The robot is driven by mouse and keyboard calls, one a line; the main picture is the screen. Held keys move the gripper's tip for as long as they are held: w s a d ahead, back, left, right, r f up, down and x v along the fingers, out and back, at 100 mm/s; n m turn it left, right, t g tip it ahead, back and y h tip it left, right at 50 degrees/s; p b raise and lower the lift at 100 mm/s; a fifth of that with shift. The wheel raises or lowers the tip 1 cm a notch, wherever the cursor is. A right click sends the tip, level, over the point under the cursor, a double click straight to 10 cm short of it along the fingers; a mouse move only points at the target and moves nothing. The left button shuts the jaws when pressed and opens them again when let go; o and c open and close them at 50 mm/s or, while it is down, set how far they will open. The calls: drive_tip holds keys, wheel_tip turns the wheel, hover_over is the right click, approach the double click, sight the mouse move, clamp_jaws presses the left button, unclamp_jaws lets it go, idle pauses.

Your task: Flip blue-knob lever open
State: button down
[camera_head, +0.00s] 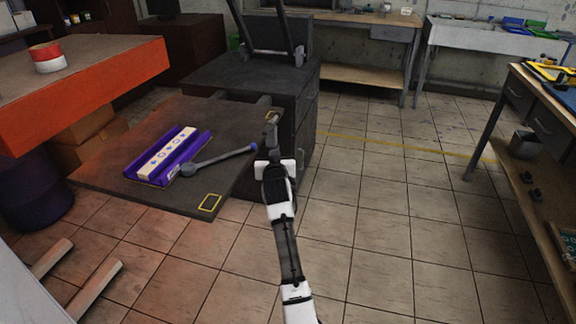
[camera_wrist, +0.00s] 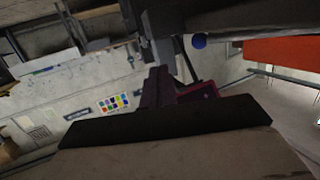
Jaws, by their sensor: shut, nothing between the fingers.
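The lever (camera_head: 215,159) is a grey bar lying across the dark platform beside the purple tray. Its round blue knob (camera_head: 254,147) is at the right end, close to my gripper. In the wrist view the blue knob (camera_wrist: 199,41) shows above and right of the fingers. My gripper (camera_head: 272,119) is at the platform's right edge, to the right of and beyond the knob in the picture. It is shut and empty; in the wrist view its dark fingers (camera_wrist: 158,76) are together. I see a gap between fingers and knob in the wrist view.
The purple tray (camera_head: 201,142) holds a white strip with blue prints. The dark platform (camera_head: 120,184) joins a dark cabinet (camera_head: 308,110) behind. An orange-sided table (camera_head: 100,99) stands at left, a workbench (camera_head: 515,92) at right. Tiled floor (camera_head: 385,220) is clear between.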

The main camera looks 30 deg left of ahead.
drive_tip(key=s+d+r, duration=0.1)
drive_tip(key=s+d, duration=0.1)
drive_tip(key=d, duration=0.3)
drive_tip(key=shift+d+b, duration=0.4)
drive_tip(key=shift+r, duration=0.1)
